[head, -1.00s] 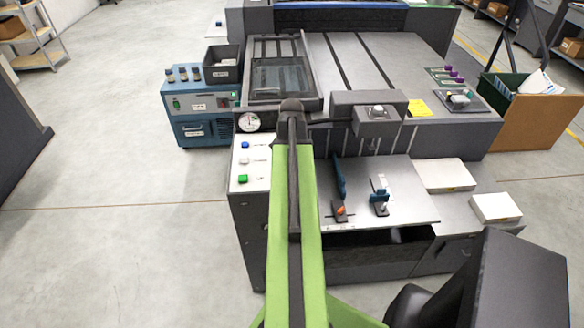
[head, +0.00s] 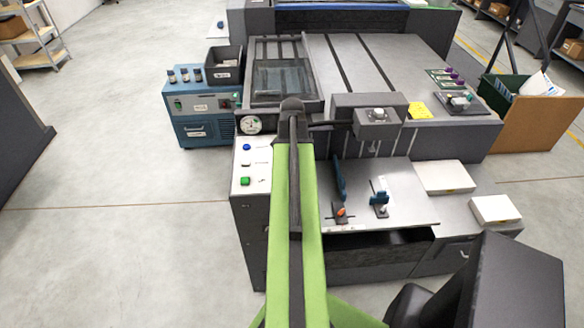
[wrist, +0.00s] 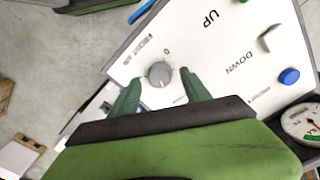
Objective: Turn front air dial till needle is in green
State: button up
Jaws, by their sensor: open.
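A grey round dial (wrist: 160,73) with a white mark sits on the white control panel (wrist: 215,65), beside lettering that seems to read "front air". My gripper (wrist: 160,78) is open, with one green fingertip on each side of the dial in the wrist view. Gaps show between fingers and dial, and I cannot tell whether either touches. A round gauge (wrist: 302,122) with a green band lies at the right edge, partly cut off; its needle is too small to read surely. It also shows in the head view (head: 250,124). My arm hides the dial there.
A blue button (wrist: 289,76) and a pale switch (wrist: 271,38) share the panel. In the head view, a green button (head: 245,181) is on the panel. A blue unit (head: 195,125) stands left of the press. Open floor (head: 110,240) lies to the left.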

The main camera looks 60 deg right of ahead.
notch_tip(320, 180, up, 16)
jog(key=p, duration=1.4)
jog(key=shift+f, duration=0.2)
dwell(0.8)
